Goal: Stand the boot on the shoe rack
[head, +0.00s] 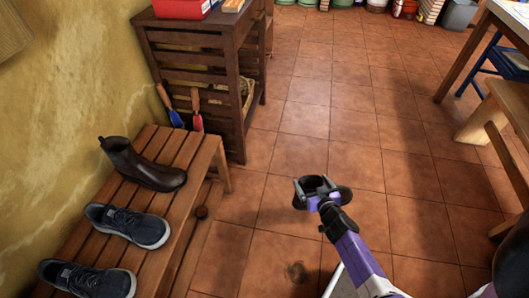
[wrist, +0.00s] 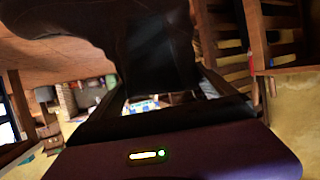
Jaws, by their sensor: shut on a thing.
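My gripper (head: 316,186) is shut on a dark boot, held over the tiled floor to the right of the rack. In the head view the boot (head: 340,195) is seen from above and partly hidden by my gripper. In the wrist view the boot (wrist: 150,40) is a large dark shape at the top, between the fingers. The wooden slatted shoe rack (head: 192,150) stands at the left against the wall. A matching brown boot (head: 145,165) stands upright on its top near the far end. The held boot is apart from the rack.
Two dark blue sneakers (head: 128,225) (head: 86,279) sit on the rack nearer to me. A slatted wooden cabinet (head: 203,65) stands beyond the rack, with blue and red-handled tools (head: 196,110) beside it. A table and bench (head: 505,110) are at right. Floor between is clear.

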